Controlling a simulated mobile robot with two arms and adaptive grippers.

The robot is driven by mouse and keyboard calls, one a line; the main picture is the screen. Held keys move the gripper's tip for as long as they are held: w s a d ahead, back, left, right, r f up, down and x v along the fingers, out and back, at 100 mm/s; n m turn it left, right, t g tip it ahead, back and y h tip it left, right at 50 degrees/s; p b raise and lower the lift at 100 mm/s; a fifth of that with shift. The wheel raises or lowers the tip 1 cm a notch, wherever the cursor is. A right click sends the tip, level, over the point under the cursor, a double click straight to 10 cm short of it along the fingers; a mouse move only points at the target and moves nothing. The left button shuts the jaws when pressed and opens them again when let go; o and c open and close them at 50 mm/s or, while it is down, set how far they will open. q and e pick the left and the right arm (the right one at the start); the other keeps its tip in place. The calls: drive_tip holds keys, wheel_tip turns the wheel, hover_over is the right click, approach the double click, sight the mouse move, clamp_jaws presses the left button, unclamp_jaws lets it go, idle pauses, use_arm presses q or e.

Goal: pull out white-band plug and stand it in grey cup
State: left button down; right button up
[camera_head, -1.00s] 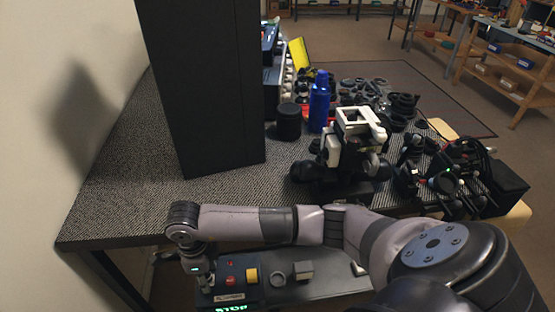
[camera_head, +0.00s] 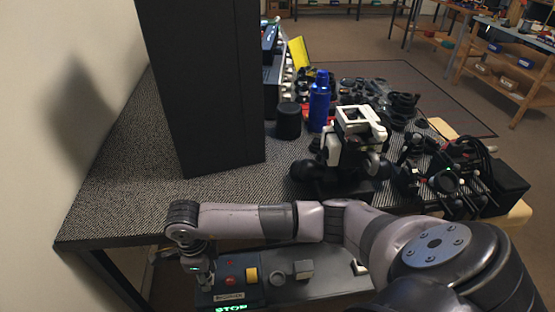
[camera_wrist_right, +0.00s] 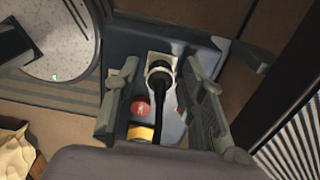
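The white-band plug (camera_wrist_right: 159,73) is black with a pale ring. In the right wrist view it stands in a pale square plate on a blue-grey panel, its black stem running toward the camera. My right gripper (camera_wrist_right: 160,98) is open, with one finger on each side of the plug and gaps to both. In the head view my right gripper (camera_head: 205,284) is over the panel's left end and hides the plug. A small round grey thing (camera_head: 277,276), possibly the grey cup, sits right of the panel's yellow block. My left gripper is not in view.
The panel has red knobs (camera_head: 231,281) and a yellow block (camera_head: 251,275) close to my right gripper. A grey block (camera_head: 302,269) stands beside the round grey thing. The dark table edge (camera_head: 125,240) is just behind my forearm.

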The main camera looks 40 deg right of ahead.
clamp_jaws()
drive_tip(key=shift+r, duration=0.15)
idle(0.5)
drive_tip(key=shift+r+p, duration=2)
drive_tip(key=shift+r, duration=0.85)
